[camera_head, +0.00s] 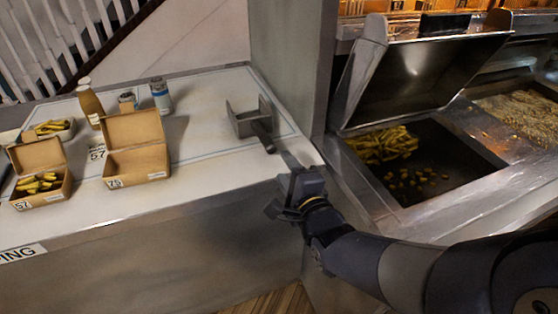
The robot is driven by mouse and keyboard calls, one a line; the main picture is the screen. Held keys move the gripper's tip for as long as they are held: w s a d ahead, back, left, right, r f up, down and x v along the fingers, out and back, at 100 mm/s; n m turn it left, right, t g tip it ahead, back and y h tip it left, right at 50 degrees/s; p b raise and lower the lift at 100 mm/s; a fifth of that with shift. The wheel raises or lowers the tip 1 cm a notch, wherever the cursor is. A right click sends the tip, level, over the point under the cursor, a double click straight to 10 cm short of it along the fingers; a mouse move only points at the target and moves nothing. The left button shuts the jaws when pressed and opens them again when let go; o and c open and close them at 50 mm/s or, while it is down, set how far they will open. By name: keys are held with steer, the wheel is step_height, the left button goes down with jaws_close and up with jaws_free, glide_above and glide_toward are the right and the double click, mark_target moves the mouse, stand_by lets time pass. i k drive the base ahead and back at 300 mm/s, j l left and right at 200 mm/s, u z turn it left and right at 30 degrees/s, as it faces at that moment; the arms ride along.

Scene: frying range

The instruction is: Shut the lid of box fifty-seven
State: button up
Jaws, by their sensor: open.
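Box fifty-seven (41,196) is a small brown carton at the front left of the white counter. Its front carries a "57" label, and its lid (37,154) stands open, tilted up at the back. Yellow fries show inside it. My gripper (284,193) is open and empty at the counter's right end, far to the right of the box. No part of my gripper touches the box.
A larger open, empty carton (138,165) stands right of box fifty-seven. Behind are another carton of fries (50,129), a brown bottle (90,104) and a blue-and-white container (161,96). A metal scoop (251,120) lies near my gripper. The middle front counter is clear.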

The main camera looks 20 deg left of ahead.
mark_target(34, 155)
steer(key=u, duration=2.45)
